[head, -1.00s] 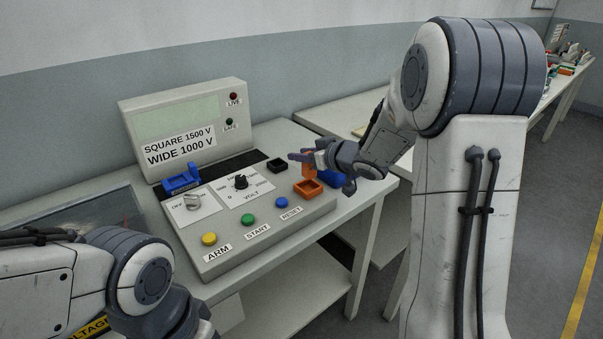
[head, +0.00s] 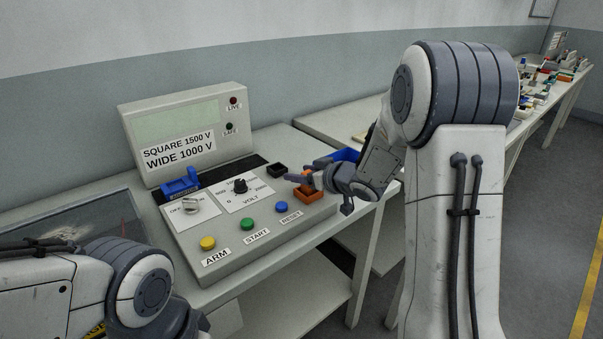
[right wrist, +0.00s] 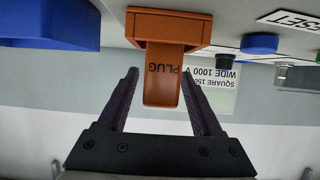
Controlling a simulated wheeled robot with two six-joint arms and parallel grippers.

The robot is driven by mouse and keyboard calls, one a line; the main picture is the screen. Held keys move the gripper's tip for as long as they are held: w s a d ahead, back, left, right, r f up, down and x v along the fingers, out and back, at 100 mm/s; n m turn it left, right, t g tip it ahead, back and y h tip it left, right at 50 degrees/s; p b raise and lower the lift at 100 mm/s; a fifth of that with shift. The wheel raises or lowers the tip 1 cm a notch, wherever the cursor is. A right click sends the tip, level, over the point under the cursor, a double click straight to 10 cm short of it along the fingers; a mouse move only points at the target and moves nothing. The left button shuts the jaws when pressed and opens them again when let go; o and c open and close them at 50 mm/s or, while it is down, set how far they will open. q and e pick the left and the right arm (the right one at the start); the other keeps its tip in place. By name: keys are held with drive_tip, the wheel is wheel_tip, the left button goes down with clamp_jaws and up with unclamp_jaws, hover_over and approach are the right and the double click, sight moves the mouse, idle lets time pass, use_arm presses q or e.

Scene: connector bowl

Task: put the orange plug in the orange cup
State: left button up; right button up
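The orange plug (right wrist: 163,85) shows in the right wrist view, upside down with its PLUG lettering. Its far end meets the orange cup (right wrist: 168,25) and appears to be in it; how deep I cannot tell. In the head view the cup (head: 309,194) sits at the console's right end, partly covered by my right gripper. My right gripper (right wrist: 160,72) is open, with its fingers on either side of the plug and a visible gap to it. It also shows in the head view (head: 300,173). My left arm is at the lower left; its fingers are out of view.
The grey console (head: 217,268) carries yellow, green and blue buttons, a knob and a black cup (head: 277,170). A blue socket (head: 180,184) is at its back left. A blue bin (head: 346,155) stands behind my right gripper.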

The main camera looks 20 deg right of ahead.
drive_tip(key=shift+r, duration=0.1)
drive_tip(key=shift+s+r, duration=0.15)
drive_tip(key=p+v, duration=0.2)
drive_tip(key=v, duration=1)
drive_tip(key=a, duration=0.1)
drive_tip(key=w+a+h, duration=0.1)
drive_tip(key=a, duration=0.1)
drive_tip(key=a+f+g+h, duration=0.1)
drive_tip(key=shift+w+a, duration=0.2)
drive_tip(key=shift+a, duration=0.1)
drive_tip(key=a, duration=0.1)
drive_tip(key=s+a+g, duration=0.1)
drive_tip(key=a+h, duration=0.1)
drive_tip(key=shift+s+f, duration=0.2)
drive_tip(key=shift+f, duration=0.2)
drive_tip(key=s+a+f+n+g, duration=0.1)
drive_tip(key=s+a+g, duration=0.2)
drive_tip(key=s, duration=0.6)
drive_tip(key=s+a+f+n+g, duration=0.1)
drive_tip(key=s+a+g, duration=0.3)
drive_tip(key=s, duration=0.5)
drive_tip(key=s+a+f+n+g, duration=0.1)
drive_tip(key=s+a+f+g, duration=0.1)
drive_tip(key=s+a, duration=0.4)
drive_tip(key=s+g, duration=0.1)
drive_tip(key=s, duration=0.2)
drive_tip(key=shift+s+a+f+g+h, duration=0.3)
drive_tip(key=shift+s+a+f+g, duration=0.05)
drive_tip(key=shift+a+g, duration=0.05)
